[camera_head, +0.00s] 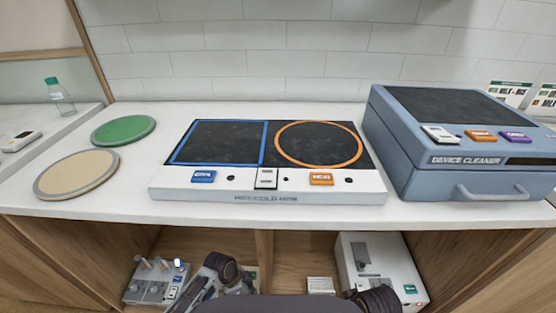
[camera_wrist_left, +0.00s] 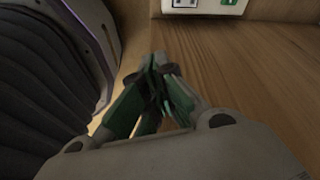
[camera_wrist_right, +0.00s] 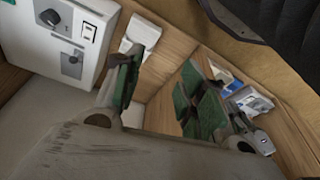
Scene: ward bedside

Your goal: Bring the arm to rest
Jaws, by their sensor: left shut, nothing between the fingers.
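My left gripper (camera_wrist_left: 160,78) shows in the left wrist view with its green-padded fingers together and nothing between them. It is low, near wooden panels, with a dark ribbed part of my own arm at the left. My right gripper (camera_wrist_right: 160,75) shows in the right wrist view with its green-padded fingers spread apart and no object held. It is below the counter, in front of the shelf space. In the head view, parts of my arms show along the bottom edge, below the counter. The fingertips cannot be made out clearly there.
The white counter (camera_head: 300,215) holds a hot/cold unit (camera_head: 170,192), a blue device cleaner (camera_head: 400,165), a green disc (camera_head: 123,130) and a beige disc (camera_head: 76,174). Below stand a white box (camera_head: 378,262) and a grey device (camera_head: 150,283). A bottle (camera_head: 58,97) stands far left.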

